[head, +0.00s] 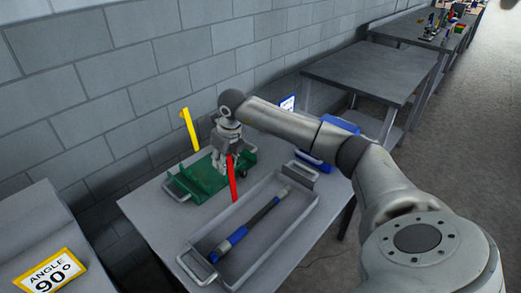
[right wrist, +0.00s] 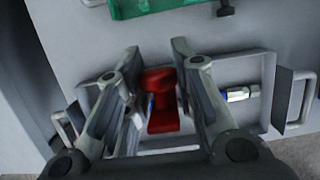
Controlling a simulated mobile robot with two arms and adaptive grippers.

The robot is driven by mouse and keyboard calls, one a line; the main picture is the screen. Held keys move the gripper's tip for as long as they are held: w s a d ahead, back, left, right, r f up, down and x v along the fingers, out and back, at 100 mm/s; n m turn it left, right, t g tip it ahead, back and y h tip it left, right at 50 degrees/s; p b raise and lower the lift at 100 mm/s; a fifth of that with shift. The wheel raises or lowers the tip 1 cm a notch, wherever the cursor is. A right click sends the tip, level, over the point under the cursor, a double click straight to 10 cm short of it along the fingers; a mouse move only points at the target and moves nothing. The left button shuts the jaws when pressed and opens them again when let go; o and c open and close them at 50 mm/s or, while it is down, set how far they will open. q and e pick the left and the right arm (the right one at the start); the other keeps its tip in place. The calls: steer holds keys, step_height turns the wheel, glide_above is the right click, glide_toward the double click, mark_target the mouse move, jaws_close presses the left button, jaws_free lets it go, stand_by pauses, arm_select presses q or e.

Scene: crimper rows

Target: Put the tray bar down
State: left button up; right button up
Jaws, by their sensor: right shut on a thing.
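My right gripper (head: 229,150) is over the table, shut on a red bar (head: 232,180) that hangs steeply downward from it. In the right wrist view the red bar (right wrist: 163,98) sits between the two fingers. Below it is a long grey tray (head: 262,212) with a handle at each end. A bar with blue and black sections (head: 250,226) lies lengthwise in this tray; its blue and metal end (right wrist: 240,94) shows in the right wrist view. I cannot tell whether the red bar's lower end touches the tray. My left gripper is not in view.
A green tray (head: 183,183) lies behind the grey tray. A yellow bar (head: 189,129) stands near the wall. A blue container (head: 313,160) is at the table's right side. The table's left part (head: 158,213) is bare.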

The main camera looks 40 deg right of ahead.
mark_target(232, 174)
steer(key=shift+s+d+f, duration=0.1)
steer(key=shift+s+f, duration=0.05)
steer(key=shift+s, duration=0.75)
steer(key=shift+s+d+f, duration=0.1)
steer(key=shift+s, duration=0.75)
steer(key=shift+s+d+r, duration=0.1)
steer(key=shift+s+r, duration=0.05)
steer(key=shift+s, duration=0.9)
steer(key=shift+s+d+r, duration=0.1)
steer(key=shift+s, duration=0.95)
steer(key=shift+c, duration=0.2)
